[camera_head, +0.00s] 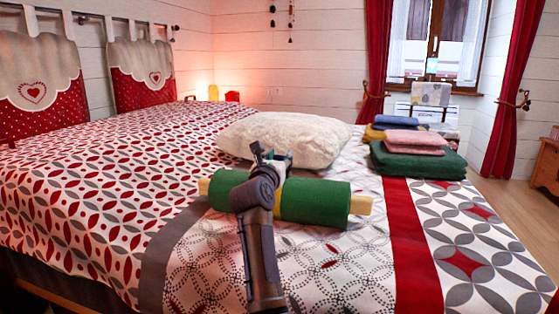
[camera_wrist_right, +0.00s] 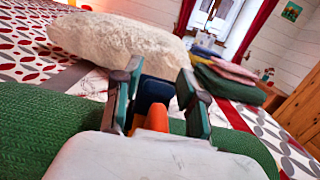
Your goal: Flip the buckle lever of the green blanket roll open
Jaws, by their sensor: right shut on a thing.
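The green blanket roll (camera_head: 316,201) lies across the bed, with a pale yellow bar showing at both ends. A yellow strap (camera_head: 278,200) shows near its middle, partly hidden by my arm. My right gripper (camera_head: 273,158) is over the middle of the roll. In the right wrist view, the roll (camera_wrist_right: 45,128) passes under the gripper (camera_wrist_right: 158,95). A dark blue piece (camera_wrist_right: 153,92) and an orange piece (camera_wrist_right: 157,118) sit between the fingers, which are shut on the buckle lever. Which piece is the lever is hard to tell. My left gripper is out of view.
A fluffy white pillow (camera_head: 285,139) lies just behind the roll. A stack of folded blankets (camera_head: 416,160), green, pink, blue and yellow, stands on the bed to the right. The patterned bedspread (camera_head: 90,180) is clear to the left.

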